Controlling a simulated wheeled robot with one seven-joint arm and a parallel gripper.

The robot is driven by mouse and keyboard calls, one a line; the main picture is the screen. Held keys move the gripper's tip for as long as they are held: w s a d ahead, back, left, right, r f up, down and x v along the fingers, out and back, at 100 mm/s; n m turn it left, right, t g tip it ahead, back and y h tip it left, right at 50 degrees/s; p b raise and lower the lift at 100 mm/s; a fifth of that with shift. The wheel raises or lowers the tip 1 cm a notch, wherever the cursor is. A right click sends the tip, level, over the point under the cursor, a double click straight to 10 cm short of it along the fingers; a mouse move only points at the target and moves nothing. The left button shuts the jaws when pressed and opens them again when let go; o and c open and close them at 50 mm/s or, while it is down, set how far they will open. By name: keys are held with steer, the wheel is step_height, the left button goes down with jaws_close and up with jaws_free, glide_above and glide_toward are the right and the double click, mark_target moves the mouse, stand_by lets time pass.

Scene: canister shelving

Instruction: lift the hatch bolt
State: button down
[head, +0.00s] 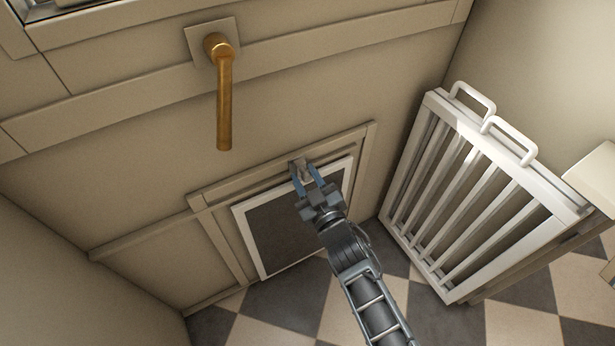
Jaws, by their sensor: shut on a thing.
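The hatch (279,232) is a dark panel in a white frame, set low in the beige wall. The hatch bolt (299,165) is a small grey metal piece at the top of the hatch frame. My gripper (306,179) has its blue fingertips at the bolt and is shut on it. The fingers and the gripper body cover the lower part of the bolt and part of the hatch's right side. I cannot tell how far the bolt is raised.
A brass lever handle (224,100) hangs downward on the wall above the hatch. A white slatted gate (470,200) with two loop handles stands to the right of my arm. The checkered floor (285,302) is clear in front of the hatch.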

mark_target(308, 175)
steer(key=shift+w+d+r, duration=0.15)
steer(key=shift+w+d, duration=0.05)
steer(key=shift+d, duration=0.15)
steer(key=shift+w+d+r+p, duration=0.1)
steer(key=shift+r+p, duration=1.4)
steer(key=shift+r, duration=0.25)
steer(key=c, duration=0.9)
jaws_free()
steer(key=shift+c, duration=0.2)
steer(key=shift+s+a+f, duration=0.2)
steer(key=shift+a, duration=0.05)
steer(key=p+v, duration=0.2)
steer(key=v, duration=0.5)
steer(key=shift+s+d, duration=0.2)
steer(key=shift+s, duration=0.15)
